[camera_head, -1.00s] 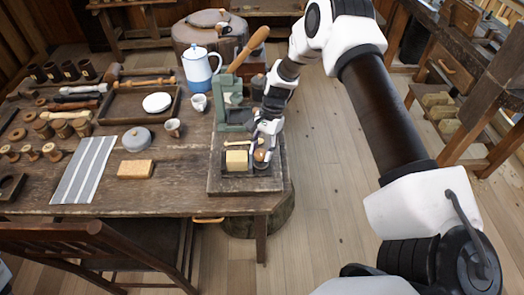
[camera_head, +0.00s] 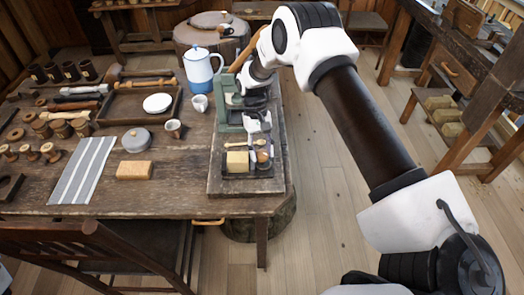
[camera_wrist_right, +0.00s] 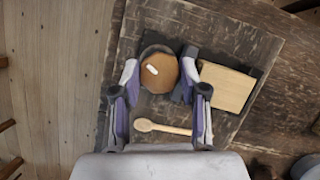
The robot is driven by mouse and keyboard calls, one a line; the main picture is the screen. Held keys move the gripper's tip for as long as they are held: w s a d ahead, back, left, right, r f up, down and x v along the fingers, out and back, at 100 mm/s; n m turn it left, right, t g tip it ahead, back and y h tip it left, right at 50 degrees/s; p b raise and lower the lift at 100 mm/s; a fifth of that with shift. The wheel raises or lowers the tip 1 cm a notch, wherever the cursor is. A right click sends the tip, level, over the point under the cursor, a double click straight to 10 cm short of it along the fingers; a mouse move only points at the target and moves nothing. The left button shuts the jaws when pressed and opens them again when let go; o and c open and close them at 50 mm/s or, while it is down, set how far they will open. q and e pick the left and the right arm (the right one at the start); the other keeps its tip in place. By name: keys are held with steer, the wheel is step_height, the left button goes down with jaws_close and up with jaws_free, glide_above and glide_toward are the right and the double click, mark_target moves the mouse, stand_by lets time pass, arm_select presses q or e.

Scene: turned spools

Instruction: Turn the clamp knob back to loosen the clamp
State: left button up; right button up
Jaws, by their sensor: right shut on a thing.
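The round brown clamp knob (camera_wrist_right: 163,76) has a short white mark on top. In the head view it shows partly (camera_head: 262,159), beside a pale wooden block (camera_head: 237,161) in a dark holder at the front of a board. My right gripper (camera_wrist_right: 159,78) comes down over the knob from above. Its two fingers lie on opposite sides of the knob, shut on it. The block also shows in the right wrist view (camera_wrist_right: 227,88), right of the knob. The clamp's inner parts are hidden. My left gripper is not in view.
A wooden spoon (camera_wrist_right: 163,128) lies close to the knob. A green press (camera_head: 228,112) stands behind the clamp on the board (camera_head: 232,188). A blue and white pot (camera_head: 199,70), small cups and a tan block (camera_head: 134,170) are to the left. The table's right edge is close.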

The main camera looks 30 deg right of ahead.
steer(key=shift+s+a+f+n+h, duration=0.1)
steer(key=shift+n+h, duration=0.25)
steer(key=shift+n, duration=0.65)
steer(key=shift+s+f+n+h, duration=0.1)
steer(key=shift+n+h, duration=0.25)
steer(key=shift+n, duration=0.65)
steer(key=o, duration=1.1)
steer(key=shift+w+r, duration=0.1)
steer(key=shift+w+r, duration=0.1)
steer(key=v, duration=1.1)
steer(key=shift+w+a+r, duration=0.1)
steer(key=shift+w+r, duration=0.2)
